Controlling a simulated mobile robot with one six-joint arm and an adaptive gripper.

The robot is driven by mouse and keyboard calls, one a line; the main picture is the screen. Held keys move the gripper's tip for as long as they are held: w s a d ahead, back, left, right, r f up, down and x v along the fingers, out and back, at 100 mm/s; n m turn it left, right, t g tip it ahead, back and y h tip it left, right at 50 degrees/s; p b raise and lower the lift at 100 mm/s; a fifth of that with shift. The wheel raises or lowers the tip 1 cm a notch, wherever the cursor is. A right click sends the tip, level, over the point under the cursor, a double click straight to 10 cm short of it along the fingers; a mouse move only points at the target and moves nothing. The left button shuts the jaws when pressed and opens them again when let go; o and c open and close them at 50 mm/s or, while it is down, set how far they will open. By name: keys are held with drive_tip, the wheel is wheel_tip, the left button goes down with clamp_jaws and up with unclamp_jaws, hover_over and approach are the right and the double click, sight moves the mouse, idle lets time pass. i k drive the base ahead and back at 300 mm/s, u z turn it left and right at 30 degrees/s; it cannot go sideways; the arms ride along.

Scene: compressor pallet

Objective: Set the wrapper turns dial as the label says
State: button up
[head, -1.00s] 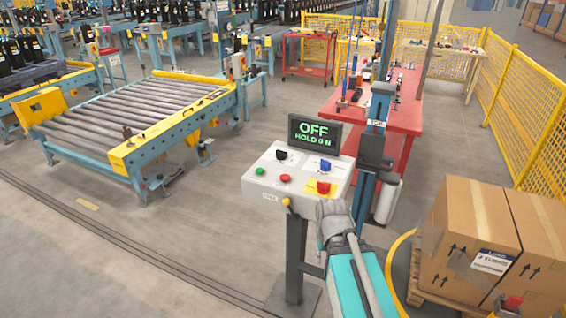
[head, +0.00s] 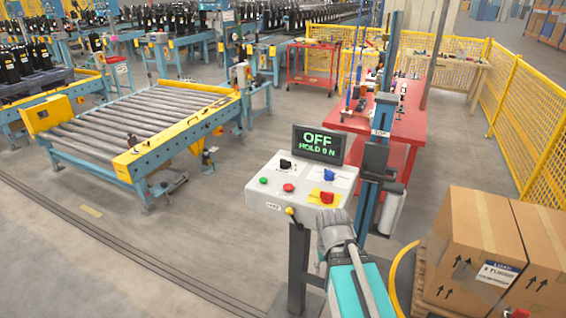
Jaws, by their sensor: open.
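The control box (head: 250,190) stands on a post in the middle of the head view. On its sloped face are a black dial (head: 285,166) and a blue dial (head: 329,175); which one sets the turns is too small to read. The display (head: 319,144) reads OFF, HOLD 0 N. A white load label (head: 497,273) is on a carton (head: 465,225) at right; it has the word TURNS, but its number is not clear. My gripper (head: 336,226) is open, just in front of the box's lower right corner; its fingertips are hard to make out. It appears to hold nothing.
The box also has a green button (head: 264,181), a red button (head: 289,188) and a red stop button (head: 326,197) on yellow. A blue mast (head: 382,120) rises close behind it. A roller conveyor (head: 150,125) is at left, a yellow fence (head: 530,120) at right.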

sight(285, 164)
drive_tip(key=u, duration=0.45)
drive_tip(key=k, duration=0.9)
drive_tip(key=z, duration=0.25)
drive_tip(key=i, duration=1.25)
drive_tip(key=u, duration=0.05)
